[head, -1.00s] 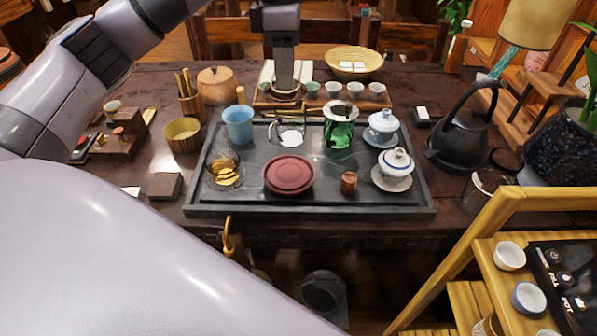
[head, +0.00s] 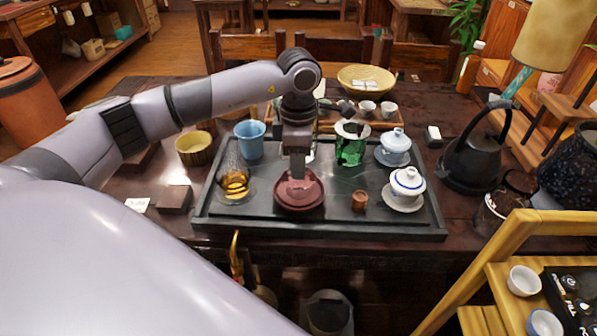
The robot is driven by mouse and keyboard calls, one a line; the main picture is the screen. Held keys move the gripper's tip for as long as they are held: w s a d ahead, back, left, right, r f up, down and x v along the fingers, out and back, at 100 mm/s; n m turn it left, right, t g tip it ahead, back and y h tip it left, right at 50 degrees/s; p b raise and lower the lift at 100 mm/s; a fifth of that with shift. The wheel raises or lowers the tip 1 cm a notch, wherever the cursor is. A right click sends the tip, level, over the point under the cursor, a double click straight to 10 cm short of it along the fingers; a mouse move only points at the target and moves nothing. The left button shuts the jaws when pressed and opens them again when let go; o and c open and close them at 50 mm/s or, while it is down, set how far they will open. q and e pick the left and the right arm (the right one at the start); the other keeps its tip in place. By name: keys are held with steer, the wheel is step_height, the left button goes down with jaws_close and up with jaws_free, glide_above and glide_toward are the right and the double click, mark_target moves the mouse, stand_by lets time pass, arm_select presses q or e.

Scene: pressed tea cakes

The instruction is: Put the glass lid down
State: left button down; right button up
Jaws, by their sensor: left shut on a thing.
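My left gripper (head: 297,178) reaches in from the left and points straight down over a dark red round dish (head: 299,204) on the black tray. It is shut, with its fingertips just above or at the dish's middle. The glass lid is hard to make out; only a faint pale patch shows at the fingertips, over the dish. I cannot tell whether the lid touches the dish. My right gripper is not in view.
The black tray (head: 330,231) also bears a blue cup (head: 249,141), a glass with amber contents (head: 235,184), a green glass vessel (head: 350,150), a small brown cup (head: 359,200) and two lidded white bowls. A black kettle (head: 470,160) stands right.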

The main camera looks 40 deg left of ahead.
arm_select(q)
step_height(320, 180, down, 3)
steer(key=shift+f, duration=0.15)
steer(key=shift+f, duration=0.2)
steer(key=c, duration=1)
jaws_free()
steer(key=shift+r, duration=0.1)
steer(key=shift+r, duration=0.1)
